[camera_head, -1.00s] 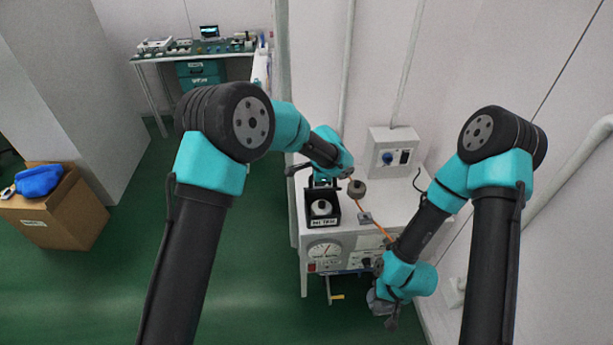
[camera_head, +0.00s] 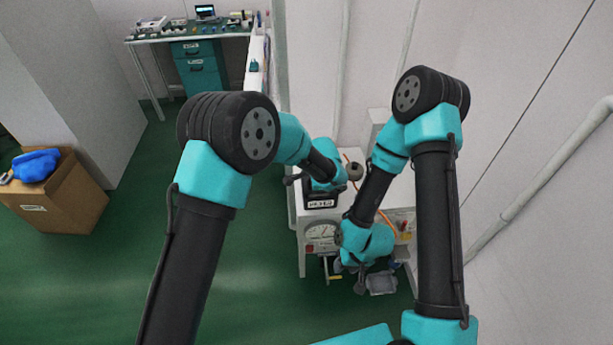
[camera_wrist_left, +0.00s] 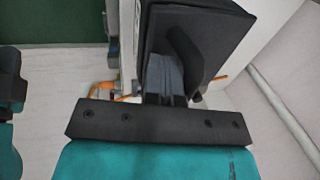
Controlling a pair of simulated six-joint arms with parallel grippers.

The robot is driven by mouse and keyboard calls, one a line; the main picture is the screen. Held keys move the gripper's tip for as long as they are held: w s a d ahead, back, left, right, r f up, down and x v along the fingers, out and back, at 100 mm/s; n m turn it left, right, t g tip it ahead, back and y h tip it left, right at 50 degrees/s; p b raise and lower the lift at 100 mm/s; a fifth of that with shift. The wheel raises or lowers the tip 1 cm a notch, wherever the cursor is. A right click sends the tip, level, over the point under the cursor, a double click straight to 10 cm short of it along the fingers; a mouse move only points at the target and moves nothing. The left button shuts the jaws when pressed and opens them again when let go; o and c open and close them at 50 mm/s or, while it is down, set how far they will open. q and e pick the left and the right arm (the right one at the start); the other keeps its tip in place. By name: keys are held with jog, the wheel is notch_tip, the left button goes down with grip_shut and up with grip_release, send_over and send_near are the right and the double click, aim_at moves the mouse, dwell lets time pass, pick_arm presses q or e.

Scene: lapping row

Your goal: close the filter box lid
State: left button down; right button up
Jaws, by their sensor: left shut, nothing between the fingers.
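The filter box (camera_head: 321,203) is a small black box with a white label on its front, on the white bench. My left gripper (camera_head: 320,181) is shut and empty, right over the box, and my wrist hides most of its top. In the left wrist view, a dark panel of the box (camera_wrist_left: 215,35) fills the upper middle, and my left gripper (camera_wrist_left: 166,78) is close against it. I cannot tell the lid's exact angle or whether the fingers touch it. My right gripper (camera_head: 360,284) hangs low in front of the bench, away from the box, its jaws unclear.
A round gauge (camera_head: 321,232) is on the bench front. A grey knob-like part (camera_head: 355,171) and an orange hose (camera_head: 388,217) are right of the box. My right forearm crosses the bench's right side. A cardboard box (camera_head: 60,205) stands on the floor at left.

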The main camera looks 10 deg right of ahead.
pick_arm(q)
jog(key=shift+s+a+f, duration=0.1)
jog(key=shift+s+f, duration=0.15)
jog(key=shift+f, duration=0.4)
jog(key=shift+s+f, duration=0.25)
jog(key=shift+f, duration=0.5)
jog(key=shift+s, duration=0.1)
jog(key=v, duration=1.8)
jog(key=shift+w+r, duration=0.2)
jog(key=shift+r, duration=0.05)
jog(key=s+a+f+n+g+h, duration=0.3)
jog(key=a+f+n, duration=0.6)
jog(key=a+f, duration=1.1)
jog(key=s+a+f+n, duration=0.4)
jog(key=s+a+n, duration=0.2)
jog(key=a, duration=0.4)
jog(key=s+a+f+n+t, duration=0.1)
jog(key=s+a+f+n, duration=0.3)
jog(key=s+a, duration=0.5)
jog(key=a+n, duration=0.2)
jog(key=shift+s+a+n, duration=0.25)
jog(key=shift+a+n, duration=0.05)
jog(key=shift+a, duration=0.05)
